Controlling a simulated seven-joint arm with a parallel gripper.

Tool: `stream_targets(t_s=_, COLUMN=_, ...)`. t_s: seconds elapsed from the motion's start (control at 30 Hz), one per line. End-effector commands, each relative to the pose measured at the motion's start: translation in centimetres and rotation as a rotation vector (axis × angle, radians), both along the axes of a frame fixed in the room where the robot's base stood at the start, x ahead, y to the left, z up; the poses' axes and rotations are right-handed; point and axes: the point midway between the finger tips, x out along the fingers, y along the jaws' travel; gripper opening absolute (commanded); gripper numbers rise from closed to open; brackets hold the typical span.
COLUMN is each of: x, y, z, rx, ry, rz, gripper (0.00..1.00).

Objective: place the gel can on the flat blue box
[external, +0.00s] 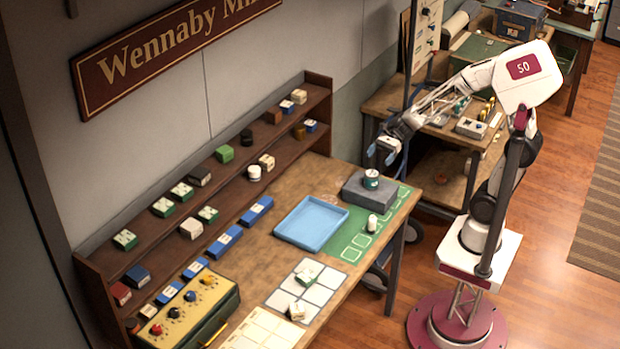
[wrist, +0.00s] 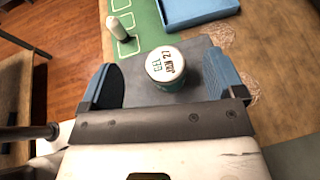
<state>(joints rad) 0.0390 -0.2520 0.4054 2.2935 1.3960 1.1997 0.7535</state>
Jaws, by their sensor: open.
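The gel can (external: 371,179) is a small round tin with a white lid and a green side. It stands upright on a flat blue-grey box (external: 357,195) at the far end of the table. In the wrist view the lid of the can (wrist: 166,64) shows printed lettering, and the box (wrist: 135,72) lies under it. My gripper (external: 382,157) is open and empty just above the can. In the wrist view its blue fingers (wrist: 163,80) are on either side of the can, with gaps. I cannot tell its exact height over the lid.
A light-blue tray (external: 290,233) lies left of the box. A white bottle (external: 372,223) stands on the green mat (external: 352,247) in front of the box. A wooden shelf (external: 213,172) with several small boxes runs along the wall. Bare tabletop (external: 256,262) shows near the tray.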

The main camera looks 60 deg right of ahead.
Motion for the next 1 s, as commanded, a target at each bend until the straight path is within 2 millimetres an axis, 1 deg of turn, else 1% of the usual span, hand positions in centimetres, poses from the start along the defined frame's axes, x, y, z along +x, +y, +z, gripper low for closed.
stream_targets(t_s=0.1, x=-0.02, y=0.01, z=0.82, rx=0.000, ry=-0.001, rz=0.000, gripper=0.88)
stream_targets(t_s=0.2, x=-0.03, y=0.00, z=1.13, rx=0.000, ry=-0.001, rz=0.000, gripper=0.88)
stream_targets(t_s=0.83, x=-0.05, y=0.01, z=1.18, rx=-0.002, ry=-0.002, rz=0.002, gripper=0.88)
stream_targets(t_s=1.0, x=-0.70, y=-0.08, z=1.42, rx=-0.032, ry=-0.032, rz=0.030, gripper=0.88)
